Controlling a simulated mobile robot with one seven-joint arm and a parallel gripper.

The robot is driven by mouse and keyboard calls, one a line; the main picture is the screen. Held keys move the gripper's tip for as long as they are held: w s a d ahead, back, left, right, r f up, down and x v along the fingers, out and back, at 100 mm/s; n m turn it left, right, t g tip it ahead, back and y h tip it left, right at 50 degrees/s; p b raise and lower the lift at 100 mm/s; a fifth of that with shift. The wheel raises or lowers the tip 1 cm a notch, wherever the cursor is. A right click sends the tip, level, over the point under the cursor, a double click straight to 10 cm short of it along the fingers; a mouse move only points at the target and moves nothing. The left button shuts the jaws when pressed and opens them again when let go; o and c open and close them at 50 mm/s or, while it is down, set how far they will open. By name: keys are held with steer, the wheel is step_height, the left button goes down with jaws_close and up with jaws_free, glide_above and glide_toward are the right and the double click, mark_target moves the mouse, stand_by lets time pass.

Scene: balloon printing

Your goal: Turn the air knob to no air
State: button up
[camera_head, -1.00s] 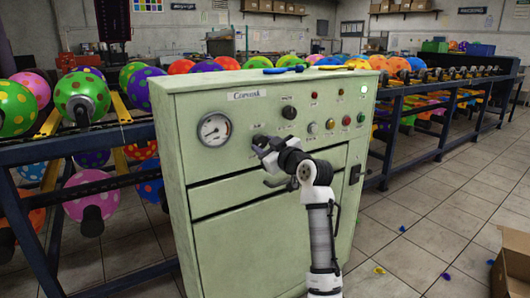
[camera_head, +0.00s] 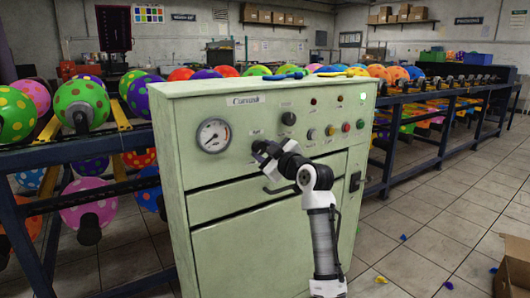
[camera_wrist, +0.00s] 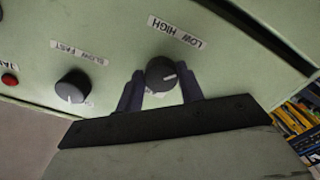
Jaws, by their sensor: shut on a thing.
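A dark round knob (camera_wrist: 160,72) with a white pointer mark sits on the pale green machine panel, below a "LOW HIGH" label in the wrist view. In the head view my gripper (camera_head: 262,152) is at the panel front (camera_head: 235,165), right of and below the pressure gauge (camera_head: 213,135), and covers most of the knob. The small panel labels cannot be read in the head view.
A second knob (camera_wrist: 73,86) labelled "SLOW FAST" is left of the held one in the wrist view. Another black knob (camera_head: 288,118) and coloured buttons are on the panel's right. Balloon racks (camera_head: 440,125) stand behind the machine; a cardboard box (camera_head: 514,265) is at right.

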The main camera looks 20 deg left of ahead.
steer(key=o, duration=1)
steer(key=shift+c, duration=0.2)
steer(key=shift+s+d, duration=0.1)
steer(key=v, duration=1.3)
steer(key=shift+s+d, duration=0.2)
